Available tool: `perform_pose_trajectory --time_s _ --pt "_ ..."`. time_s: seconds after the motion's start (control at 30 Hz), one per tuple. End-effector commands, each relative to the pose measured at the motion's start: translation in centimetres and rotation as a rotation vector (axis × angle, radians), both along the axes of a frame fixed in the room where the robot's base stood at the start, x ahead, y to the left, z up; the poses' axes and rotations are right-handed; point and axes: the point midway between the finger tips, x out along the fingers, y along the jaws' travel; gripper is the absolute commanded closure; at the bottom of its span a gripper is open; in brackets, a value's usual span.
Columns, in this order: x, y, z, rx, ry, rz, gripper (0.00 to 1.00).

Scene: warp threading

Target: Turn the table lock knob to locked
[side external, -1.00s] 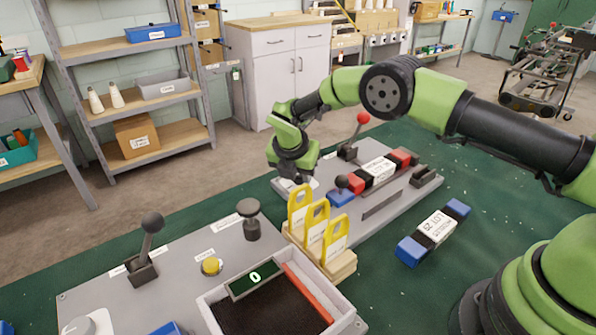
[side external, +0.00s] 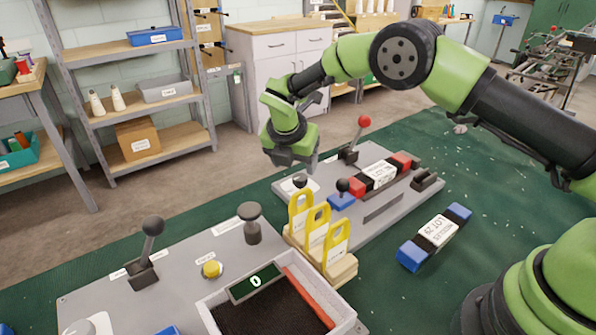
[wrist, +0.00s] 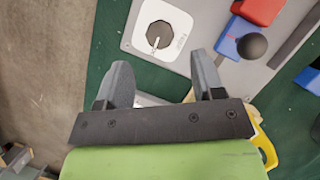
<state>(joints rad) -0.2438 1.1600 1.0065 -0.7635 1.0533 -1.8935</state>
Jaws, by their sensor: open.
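A round dark knob (wrist: 160,35) sits on a white plate (wrist: 178,22) at the near corner of a grey board in the wrist view. Its white pointer line points toward the bottom of that picture, slightly left. The plate's small lettering is too small to read. In the side view the knob (side external: 300,180) shows just below my gripper (side external: 292,163). In the wrist view my gripper (wrist: 160,62) is open and empty. Its two fingertips lie just short of the plate in the picture, apart from the knob and above the board.
On the same board are a blue block with a black ball handle (side external: 342,190), a red, black and white bar (side external: 378,174) and a red-topped lever (side external: 363,122). Yellow-handled tags (side external: 318,225) stand close in front.

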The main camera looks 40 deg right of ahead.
Motion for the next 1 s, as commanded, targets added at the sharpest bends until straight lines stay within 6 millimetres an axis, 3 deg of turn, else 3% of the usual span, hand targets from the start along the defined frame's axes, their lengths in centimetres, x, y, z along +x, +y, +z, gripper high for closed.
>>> perform_pose_trajectory --time_s 0.2,0.73,0.87,1.0 --pt "-0.7 1.1 3.3 0.001 -0.003 0.001 0.38" --pt "-1.0 1.3 4.9 0.017 -0.017 -0.033 0.38" --pt "-2.0 0.8 8.2 0.099 -0.083 -0.189 0.38" --pt "-4.9 -0.3 13.6 0.255 -0.187 -0.489 0.38"
